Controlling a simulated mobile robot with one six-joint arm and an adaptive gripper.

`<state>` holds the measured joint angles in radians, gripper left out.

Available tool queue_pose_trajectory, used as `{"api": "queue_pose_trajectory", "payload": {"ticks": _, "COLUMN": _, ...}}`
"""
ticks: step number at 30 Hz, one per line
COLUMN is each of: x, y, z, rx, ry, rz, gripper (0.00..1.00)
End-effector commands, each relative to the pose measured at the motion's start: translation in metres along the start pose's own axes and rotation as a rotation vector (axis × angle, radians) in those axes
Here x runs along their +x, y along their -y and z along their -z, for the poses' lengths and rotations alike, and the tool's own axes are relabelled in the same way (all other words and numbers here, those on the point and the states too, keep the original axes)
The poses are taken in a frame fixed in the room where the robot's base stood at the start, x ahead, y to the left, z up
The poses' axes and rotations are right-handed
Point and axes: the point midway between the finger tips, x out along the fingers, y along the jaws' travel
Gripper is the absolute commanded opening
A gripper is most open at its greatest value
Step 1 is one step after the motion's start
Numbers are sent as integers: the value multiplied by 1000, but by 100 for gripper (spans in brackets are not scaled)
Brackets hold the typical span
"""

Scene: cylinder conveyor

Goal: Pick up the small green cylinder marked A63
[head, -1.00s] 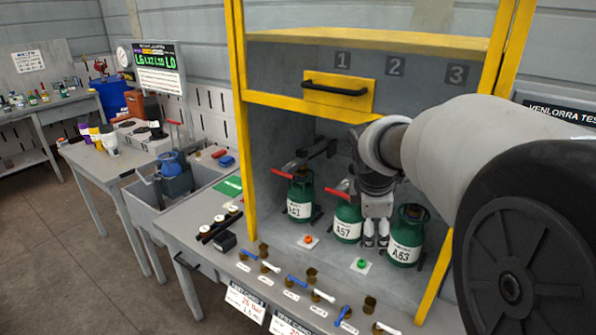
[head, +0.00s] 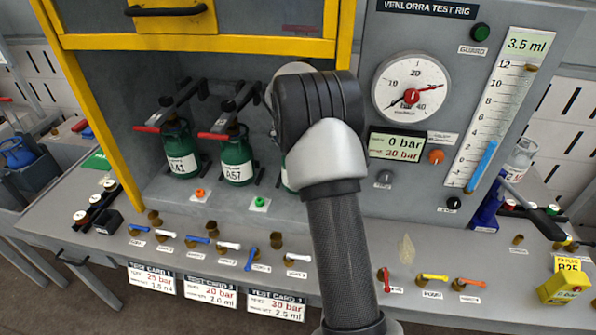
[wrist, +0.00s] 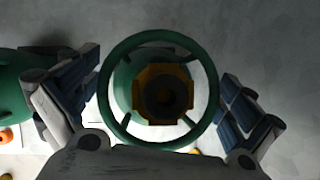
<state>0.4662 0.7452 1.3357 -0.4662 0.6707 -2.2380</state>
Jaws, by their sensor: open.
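The green cylinder A63 is mostly hidden behind my arm in the head view; only a sliver of its green and white side (head: 288,178) shows, its marking unreadable. In the wrist view, a green cylinder (wrist: 122,92) with a round collar and brass valve is seen from above, apparently A63. My gripper (wrist: 160,90) is open, with one finger on each side of the collar and visible gaps between. In the head view the gripper is hidden behind my arm.
Green cylinder A57 (head: 236,158) and another green cylinder (head: 181,150) stand to the left under red-handled clamps. A yellow-framed cabinet (head: 200,48) surrounds the bay. The test rig panel (head: 440,190) is at right. Small levers (head: 228,245) line the front edge.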

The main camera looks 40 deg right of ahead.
Motion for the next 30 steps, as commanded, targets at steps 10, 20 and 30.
{"api": "queue_pose_trajectory", "payload": {"ticks": 10, "x": 27, "y": 0, "z": 0, "rx": 2, "ry": -1, "rz": 0, "gripper": 100}}
{"api": "queue_pose_trajectory", "payload": {"ticks": 20, "x": 26, "y": 0, "z": 0, "rx": 2, "ry": -1, "rz": 0, "gripper": 86}}
{"api": "queue_pose_trajectory", "payload": {"ticks": 30, "x": 27, "y": 0, "z": 0, "rx": 2, "ry": -1, "rz": 0, "gripper": 63}}
